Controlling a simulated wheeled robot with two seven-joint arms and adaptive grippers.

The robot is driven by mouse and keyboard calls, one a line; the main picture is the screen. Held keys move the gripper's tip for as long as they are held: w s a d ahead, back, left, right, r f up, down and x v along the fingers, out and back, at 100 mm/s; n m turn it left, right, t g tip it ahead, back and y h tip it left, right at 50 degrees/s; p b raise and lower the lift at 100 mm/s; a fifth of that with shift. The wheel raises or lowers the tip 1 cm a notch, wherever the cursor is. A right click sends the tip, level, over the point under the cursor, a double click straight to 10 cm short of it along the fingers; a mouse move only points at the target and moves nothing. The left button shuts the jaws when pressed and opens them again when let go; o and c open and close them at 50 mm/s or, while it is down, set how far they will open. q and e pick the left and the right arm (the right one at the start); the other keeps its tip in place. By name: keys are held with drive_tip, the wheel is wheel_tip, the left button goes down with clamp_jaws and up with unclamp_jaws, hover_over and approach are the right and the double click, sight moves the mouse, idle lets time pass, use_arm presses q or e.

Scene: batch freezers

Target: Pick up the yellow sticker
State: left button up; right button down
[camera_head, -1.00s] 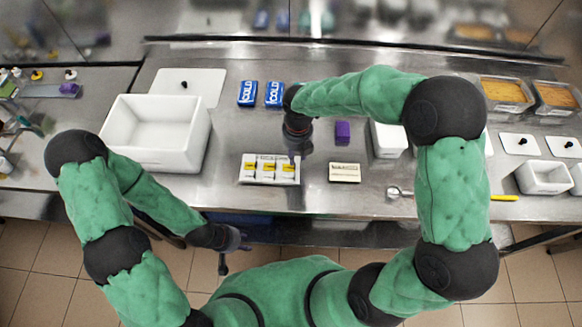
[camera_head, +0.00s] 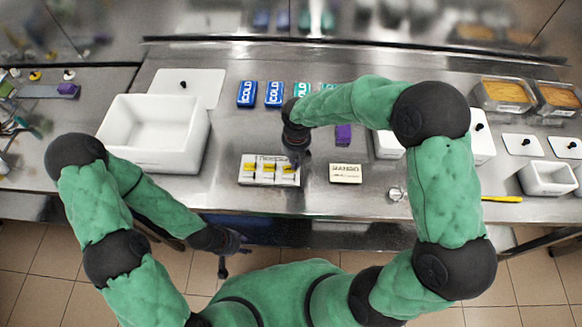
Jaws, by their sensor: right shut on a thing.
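A white sticker holder (camera_head: 262,181) lies on the steel counter, front centre, with three yellow stickers in a row. The left yellow sticker (camera_head: 250,167) and the middle one (camera_head: 269,167) show clearly. The right yellow sticker (camera_head: 287,169) is beside my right gripper (camera_head: 295,164), which points down at the holder's right end. My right gripper is shut on this sticker, which still appears at the holder; its fingertips are small and dark. My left gripper (camera_head: 222,266) hangs low in front of the counter, away from the stickers, and its finger opening is unclear.
A white open bin (camera_head: 155,130) stands left of the holder. A cream block (camera_head: 345,173) lies just right of it. Blue cold packs (camera_head: 247,94) and teal packs (camera_head: 302,90) lie behind. A purple block (camera_head: 343,134) sits near my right forearm. Lidded tubs stand at right.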

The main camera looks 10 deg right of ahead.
drive_tip(key=shift+r, duration=0.1)
drive_tip(key=shift+r, duration=0.25)
drive_tip(key=r, duration=0.2)
drive_tip(key=r+p, duration=0.1)
drive_tip(key=shift+s+a+r, duration=0.1)
drive_tip(key=shift+s+r, duration=0.1)
drive_tip(key=shift+s, duration=0.1)
drive_tip(key=s+a+r+p, duration=0.4)
drive_tip(key=s+r, duration=0.5)
drive_tip(key=s, duration=0.3)
drive_tip(key=shift+s+a+r, duration=0.15)
drive_tip(key=shift+a+r, duration=0.15)
drive_tip(key=shift+a, duration=0.35)
drive_tip(key=shift+r+p, duration=2.6)
drive_tip(key=shift+p, duration=0.1)
